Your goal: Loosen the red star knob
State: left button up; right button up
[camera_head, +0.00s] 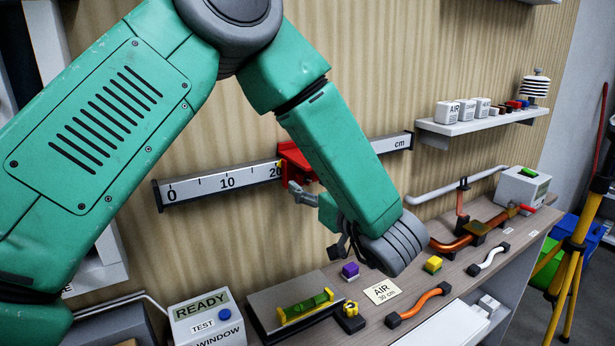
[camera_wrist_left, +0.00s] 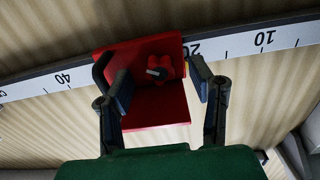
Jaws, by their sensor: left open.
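A red slider (camera_head: 292,155) sits on a white centimetre rail (camera_head: 222,184) on the wall, just past the 20 mark. In the left wrist view the red slider (camera_wrist_left: 158,112) carries the red star knob (camera_wrist_left: 173,70), with a dark centre. My left gripper (camera_wrist_left: 161,85) is open, its two dark fingers to either side of the knob, with gaps visible. In the head view the left gripper (camera_head: 297,190) is at the slider's lower front; the knob cannot be made out there, and my green arm covers part of the rail. My right gripper is not in view.
The bench below holds a READY box (camera_head: 207,318), a yellow-green level (camera_head: 305,306), a purple-topped block (camera_head: 349,271), an "AIR 30 cm" card (camera_head: 382,291) and copper piping (camera_head: 455,243). A shelf (camera_head: 482,123) with labelled blocks is at upper right. A yellow tripod (camera_head: 574,240) stands far right.

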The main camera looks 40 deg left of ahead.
aim_at(304, 183)
pick_arm(q)
jog(key=x, duration=0.3)
jog(key=shift+s+a+f, duration=0.15)
jog(key=shift+a, duration=0.15)
jog(key=shift+d+r, duration=0.25)
jog(key=shift+d, duration=0.5)
jog(key=shift+w+d+r, duration=0.1)
jog(key=shift+w+d, duration=0.15)
jog(key=shift+d, duration=0.3)
jog(key=shift+c, duration=0.5)
jog(key=c, duration=0.6)
jog(key=shift+s+a, duration=0.25)
jog(key=shift+a, duration=0.1)
grip_shut()
jog(key=shift+a, duration=0.2)
jog(key=shift+w+a, duration=0.15)
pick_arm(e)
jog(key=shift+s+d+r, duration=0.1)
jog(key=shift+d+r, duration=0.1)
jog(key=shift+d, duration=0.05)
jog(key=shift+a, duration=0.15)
